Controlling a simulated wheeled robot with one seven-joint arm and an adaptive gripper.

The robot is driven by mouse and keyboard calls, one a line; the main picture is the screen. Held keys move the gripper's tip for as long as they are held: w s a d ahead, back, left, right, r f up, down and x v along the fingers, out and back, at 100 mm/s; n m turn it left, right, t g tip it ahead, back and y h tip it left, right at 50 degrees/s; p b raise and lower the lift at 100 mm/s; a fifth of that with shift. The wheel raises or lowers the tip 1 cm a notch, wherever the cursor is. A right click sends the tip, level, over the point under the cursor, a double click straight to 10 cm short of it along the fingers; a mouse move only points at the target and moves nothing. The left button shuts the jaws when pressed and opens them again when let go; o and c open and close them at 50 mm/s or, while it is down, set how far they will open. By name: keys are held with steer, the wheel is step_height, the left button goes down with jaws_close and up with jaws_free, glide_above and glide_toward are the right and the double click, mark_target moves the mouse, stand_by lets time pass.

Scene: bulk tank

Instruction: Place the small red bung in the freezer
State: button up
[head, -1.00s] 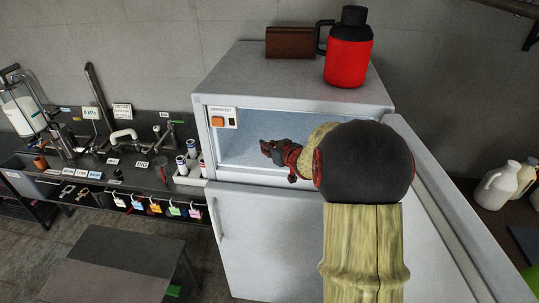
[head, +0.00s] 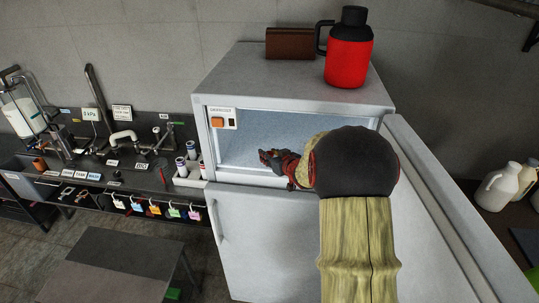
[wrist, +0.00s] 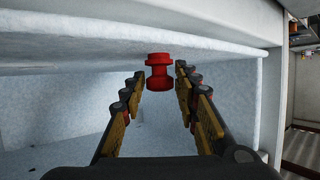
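The small red bung (wrist: 160,72) shows upright between my fingertips in the wrist view, with frosted white freezer wall behind it. In the head view my gripper (head: 267,157) reaches into the open freezer compartment (head: 240,142), low in the opening; the bung cannot be made out there. The freezer door (head: 455,220) stands open on the right. My arm hides part of the opening's right side.
A red flask (head: 348,55) and a brown box (head: 289,43) stand on top of the fridge. An orange switch panel (head: 222,118) is at the opening's upper left. A frosted upper ledge (wrist: 120,58) crosses above the fingers. The compartment floor looks clear.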

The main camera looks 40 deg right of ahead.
steer(key=shift+o, duration=0.9)
steer(key=shift+r, duration=0.3)
steer(key=p+v, duration=0.1)
steer(key=v, duration=1.1)
steer(key=s+a+r+g+h, duration=0.1)
steer(key=s+a+r+g, duration=0.15)
steer(key=a+r, duration=0.8)
steer(key=s+a+f+n+g+y, duration=0.1)
steer(key=s+a+g+y, duration=0.1)
steer(key=s+a, duration=0.6)
steer(key=s+a+n+g+y, duration=0.2)
steer(key=s+a, duration=0.7)
steer(key=a, duration=0.6)
steer(key=shift+f+g+y, duration=0.4)
steer(key=shift+g, duration=0.05)
